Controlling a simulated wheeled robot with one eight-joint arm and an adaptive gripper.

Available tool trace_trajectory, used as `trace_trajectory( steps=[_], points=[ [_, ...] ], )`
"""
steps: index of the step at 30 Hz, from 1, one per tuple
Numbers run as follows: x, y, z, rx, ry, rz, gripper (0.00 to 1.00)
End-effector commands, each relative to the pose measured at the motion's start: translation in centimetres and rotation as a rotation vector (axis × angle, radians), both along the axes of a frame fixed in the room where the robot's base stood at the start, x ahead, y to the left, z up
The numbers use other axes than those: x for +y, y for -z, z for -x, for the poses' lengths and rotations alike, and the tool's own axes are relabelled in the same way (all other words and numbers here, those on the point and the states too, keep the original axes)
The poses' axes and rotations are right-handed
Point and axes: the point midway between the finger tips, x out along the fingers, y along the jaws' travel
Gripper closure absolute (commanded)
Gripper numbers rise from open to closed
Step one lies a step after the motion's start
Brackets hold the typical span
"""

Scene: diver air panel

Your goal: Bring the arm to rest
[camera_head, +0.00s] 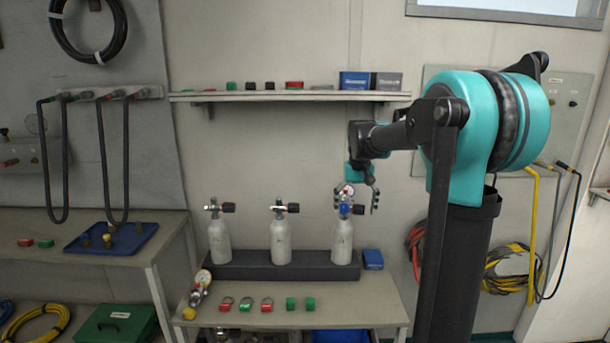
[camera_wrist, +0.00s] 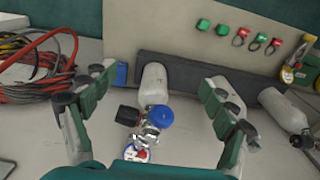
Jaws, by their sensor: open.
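My arm reaches in from the right in the head view. My gripper (camera_head: 358,198) is open and empty, over the top of the right cylinder. In the wrist view my gripper (camera_wrist: 157,88) has one finger on each side of that cylinder, with clear gaps to both. The right white cylinder (camera_head: 342,242) stands upright in a dark rack (camera_head: 312,267). It carries a regulator with a blue knob (camera_wrist: 160,117) and a round gauge (camera_wrist: 136,153). My fingers partly cover this regulator in the head view.
Two more white cylinders (camera_head: 219,243) (camera_head: 280,242) stand to the left in the rack. A blue box (camera_head: 372,259) sits at its right end. Small red and green fittings (camera_head: 266,305) lie on the bench front. A shelf (camera_head: 290,97) is above. Coiled hoses (camera_head: 512,268) hang at right.

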Motion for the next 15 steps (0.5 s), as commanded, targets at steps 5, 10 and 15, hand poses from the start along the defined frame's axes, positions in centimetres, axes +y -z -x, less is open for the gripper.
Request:
trace_trajectory(
  steps=[5,10,15],
  points=[
    [-0.6,2.4,3.3,-0.043,-0.002,-0.001,0.15],
    [-1.4,5.9,8.1,-0.103,-0.003,-0.003,0.15],
    [-2.4,11.4,15.6,-0.192,-0.004,-0.002,0.15]
  ],
)
